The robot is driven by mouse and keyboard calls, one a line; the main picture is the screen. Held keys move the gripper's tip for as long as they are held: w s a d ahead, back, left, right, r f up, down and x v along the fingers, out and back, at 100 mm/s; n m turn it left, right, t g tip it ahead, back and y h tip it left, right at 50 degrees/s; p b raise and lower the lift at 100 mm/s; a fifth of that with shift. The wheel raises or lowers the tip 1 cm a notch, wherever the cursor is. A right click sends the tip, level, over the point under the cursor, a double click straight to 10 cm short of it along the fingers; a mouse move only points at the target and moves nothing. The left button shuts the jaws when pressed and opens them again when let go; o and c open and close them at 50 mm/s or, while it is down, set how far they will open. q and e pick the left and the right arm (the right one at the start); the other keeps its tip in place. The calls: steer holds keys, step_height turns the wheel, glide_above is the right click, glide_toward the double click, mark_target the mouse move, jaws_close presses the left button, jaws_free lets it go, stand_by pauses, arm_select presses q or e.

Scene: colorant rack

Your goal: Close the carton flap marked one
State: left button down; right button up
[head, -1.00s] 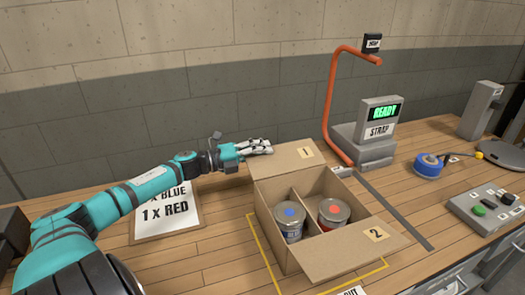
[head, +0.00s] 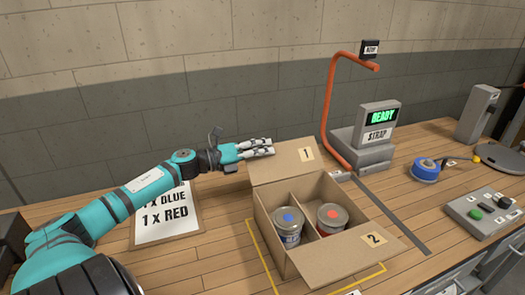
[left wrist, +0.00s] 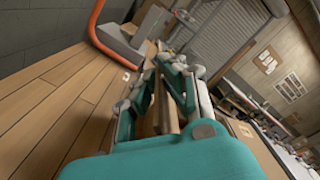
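The open carton (head: 272,232) stands on the bench. Its flap marked 1 (head: 285,162) tilts up and outward from the far side. Flap 2 (head: 350,252) hangs outward at the near side. A blue-dotted can (head: 289,228) and a red-dotted can (head: 331,217) stand in separate compartments. My left gripper (head: 268,147) is at the left outer corner of flap 1; whether it touches is unclear. In the left wrist view, my left fingers (left wrist: 163,80) have brown material between or beyond them; their closure is unclear. My right gripper is not in view.
An order card (head: 165,217) lies left of the carton. An orange arch (head: 328,110) and the strap machine (head: 375,135) stand behind at right. A blue tape roll (head: 427,168) and a button box (head: 483,208) are further right.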

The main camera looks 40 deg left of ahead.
arm_select(q)
steer(key=shift+s+d+r+m, duration=0.3)
steer(key=shift+d+r+m, duration=0.35)
steer(key=shift+m, duration=0.55)
steer(key=c, duration=1.5)
jaws_free()
steer(key=shift+s+a, duration=0.1)
steer(key=v, duration=1.2)
